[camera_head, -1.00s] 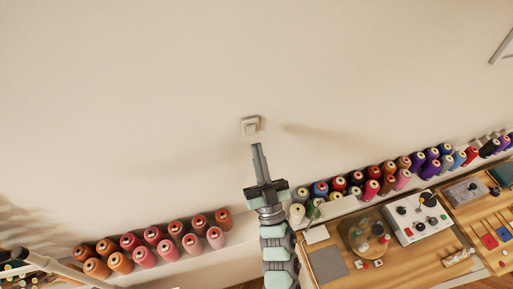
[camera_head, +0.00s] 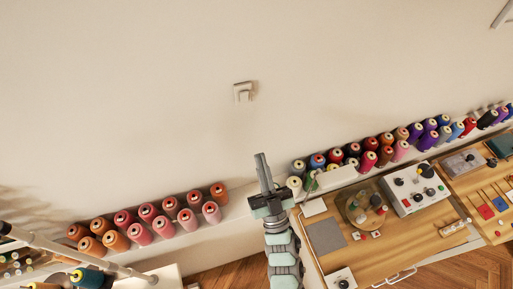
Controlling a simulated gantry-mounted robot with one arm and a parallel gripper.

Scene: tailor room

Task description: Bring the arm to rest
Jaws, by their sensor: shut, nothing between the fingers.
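My gripper (camera_head: 260,160) is at the lower middle of the head view, pointing up toward the wall. Its fingers are together with nothing between them. It is in front of the shelf line, just left of the right-hand thread spools. A pale wall switch (camera_head: 243,92) is on the wall above it and a little to the left, clearly apart from the fingertips. My arm comes up from the bottom edge below the gripper.
Orange and pink thread spools (camera_head: 138,233) stand on a ledge at left. Many-coloured spools (camera_head: 369,160) line the ledge at right. A wooden worktable (camera_head: 385,257) holds a white control box (camera_head: 417,188) and a glass dome (camera_head: 365,205). The wall (camera_head: 150,90) is bare around the switch.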

